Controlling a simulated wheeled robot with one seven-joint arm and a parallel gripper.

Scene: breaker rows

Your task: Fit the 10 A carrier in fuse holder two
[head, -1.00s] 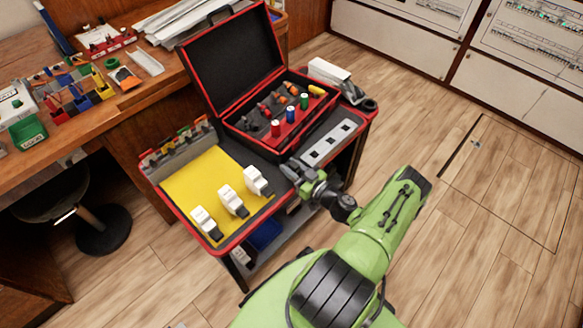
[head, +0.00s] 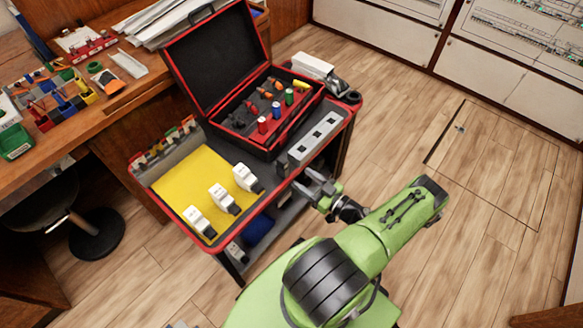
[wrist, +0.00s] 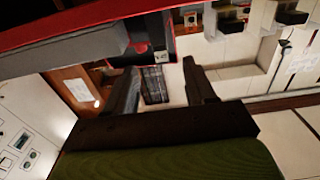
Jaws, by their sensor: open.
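Three white blocks with black ends, which look like fuse carriers, lie in a row on a yellow mat (head: 172,181): near (head: 198,221), middle (head: 222,198) and far (head: 246,178). Their ratings are too small to read, so I cannot tell which is 10 A. My gripper (head: 307,181) is open and empty, just off the cart's edge near the strip's near end. In the wrist view, the open fingers (wrist: 163,86) have nothing between them.
An open black and red case (head: 262,141) stands behind the strip, holding coloured cylinders and tools. The red-edged cart (head: 160,206) has small coloured items at its left back. A wooden desk (head: 92,121) with bins is at left, a stool (head: 40,207) below.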

